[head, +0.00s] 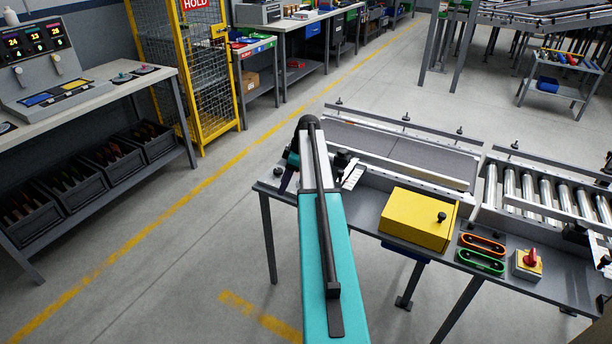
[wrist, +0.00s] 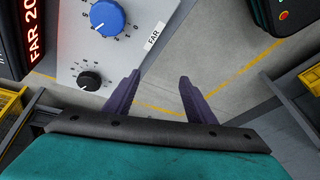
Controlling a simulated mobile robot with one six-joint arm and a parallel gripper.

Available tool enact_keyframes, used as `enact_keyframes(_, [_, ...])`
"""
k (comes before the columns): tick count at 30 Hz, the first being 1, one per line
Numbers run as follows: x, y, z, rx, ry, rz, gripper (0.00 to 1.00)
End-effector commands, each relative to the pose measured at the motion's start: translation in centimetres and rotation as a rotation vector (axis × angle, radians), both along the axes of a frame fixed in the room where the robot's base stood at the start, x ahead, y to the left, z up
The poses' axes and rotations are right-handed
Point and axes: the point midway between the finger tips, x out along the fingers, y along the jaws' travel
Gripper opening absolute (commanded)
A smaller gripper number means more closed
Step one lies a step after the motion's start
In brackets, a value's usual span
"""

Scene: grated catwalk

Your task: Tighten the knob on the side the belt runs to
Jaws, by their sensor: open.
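In the wrist view, a blue knob (wrist: 107,17) with a white pointer line sits on a pale panel (wrist: 130,50) with a numbered dial around it. A smaller black knob (wrist: 90,82) with its own dial is below it. A label reading FAR (wrist: 155,35) is right of the blue knob. My gripper (wrist: 160,77) is open and empty, its two dark fingers apart, below and right of the knobs in the picture. In the head view, the grey belt (head: 385,150) lies between rails on the bench; its running direction cannot be told.
A red-lit display reading FAR 20 (wrist: 33,35) stands beside the panel. Floor left of the bench is clear.

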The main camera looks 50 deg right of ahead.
Motion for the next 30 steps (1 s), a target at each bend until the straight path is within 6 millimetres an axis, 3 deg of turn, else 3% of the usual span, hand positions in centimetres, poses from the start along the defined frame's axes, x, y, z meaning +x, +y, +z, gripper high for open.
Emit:
enact_keyframes(1, [-0.8,-2.4,2.1,-0.012,-0.018,-0.022,0.50])
enact_keyframes(6, [-3.7,-8.2,7.0,-0.049,-0.058,-0.096,0.50])
enact_keyframes(12, [-6.3,-12.2,10.5,-0.076,-0.082,-0.155,0.50])
enact_keyframes(16, [-6.9,-13.0,11.1,-0.082,-0.087,-0.166,0.50])
enact_keyframes(30, [-6.8,-12.9,10.7,-0.082,-0.086,-0.167,0.50])
